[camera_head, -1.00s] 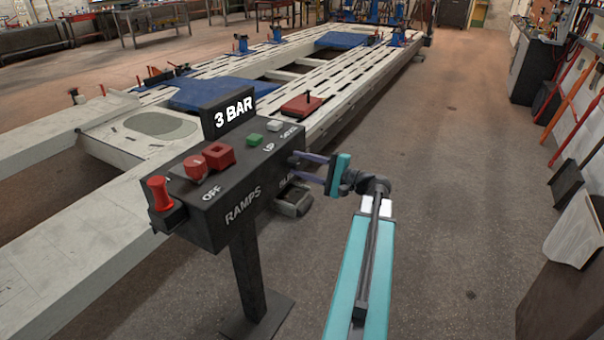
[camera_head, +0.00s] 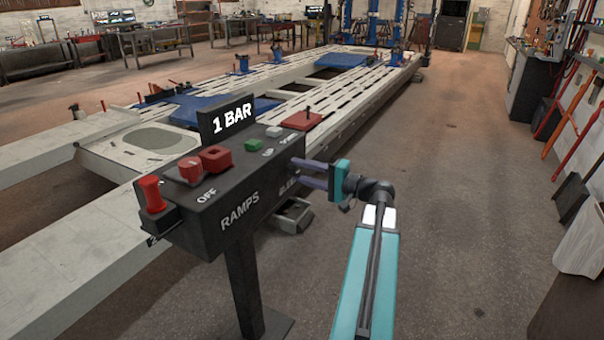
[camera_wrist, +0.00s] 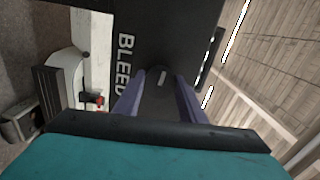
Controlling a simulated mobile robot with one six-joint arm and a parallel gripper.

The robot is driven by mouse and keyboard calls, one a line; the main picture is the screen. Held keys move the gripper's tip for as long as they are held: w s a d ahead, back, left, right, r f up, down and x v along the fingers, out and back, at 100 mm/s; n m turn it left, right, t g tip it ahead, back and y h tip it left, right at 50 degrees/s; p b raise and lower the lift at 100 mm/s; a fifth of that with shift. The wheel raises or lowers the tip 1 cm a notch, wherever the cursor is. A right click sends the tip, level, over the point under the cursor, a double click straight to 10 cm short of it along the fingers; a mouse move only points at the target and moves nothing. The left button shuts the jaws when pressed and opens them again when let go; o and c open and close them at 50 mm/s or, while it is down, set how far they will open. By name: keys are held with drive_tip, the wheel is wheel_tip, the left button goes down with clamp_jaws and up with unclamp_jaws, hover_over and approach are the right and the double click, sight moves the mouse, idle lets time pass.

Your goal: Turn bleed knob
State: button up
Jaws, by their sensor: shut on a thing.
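The dark bleed knob (camera_wrist: 157,98), with a short pale mark on its end, sits on the side of the black control box beside the lettering BLEED (camera_wrist: 125,63). My gripper (camera_wrist: 161,80) is shut on the knob, one purple finger on each side. In the head view my gripper (camera_head: 292,170) meets the right end of the control box (camera_head: 225,213); the knob is mostly hidden there.
A long pale ramp lift (camera_head: 300,95) lies behind. The floor at right is clear, with tools along the right wall.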

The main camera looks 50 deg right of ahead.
drive_tip(key=o, duration=1.1)
drive_tip(key=shift+c, duration=0.2)
drive_tip(key=shift+s, duration=0.1)
drive_tip(key=v, duration=1.3)
drive_tip(key=shift+s, duration=0.3)
